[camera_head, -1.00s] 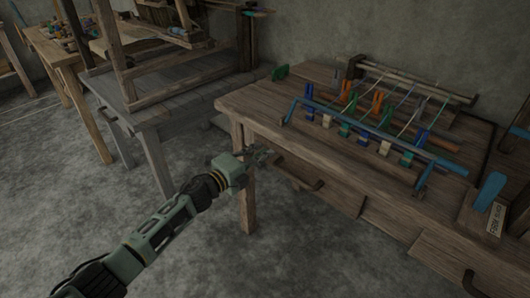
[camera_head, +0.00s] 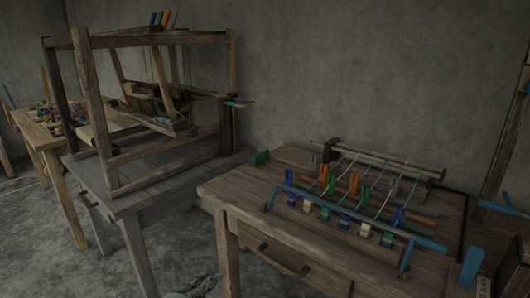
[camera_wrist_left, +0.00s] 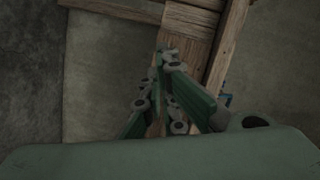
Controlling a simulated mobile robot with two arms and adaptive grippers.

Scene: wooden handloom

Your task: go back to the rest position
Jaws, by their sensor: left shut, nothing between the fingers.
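My left gripper (camera_head: 204,285) shows only in part at the bottom edge of the head view, low in front of the near side of the work table (camera_head: 232,190). In the left wrist view my left gripper (camera_wrist_left: 164,58) is shut and empty, with its green and grey fingers together. A brown wooden piece (camera_wrist_left: 190,22) lies beyond the fingertips there; I cannot tell if they touch it. My right gripper is not in view.
The table carries a rack with a blue bar (camera_head: 350,212), coloured clips and strings. A wooden handloom (camera_head: 95,120) stands on a grey table (camera_head: 130,203) to the left. Grey floor lies between the tables.

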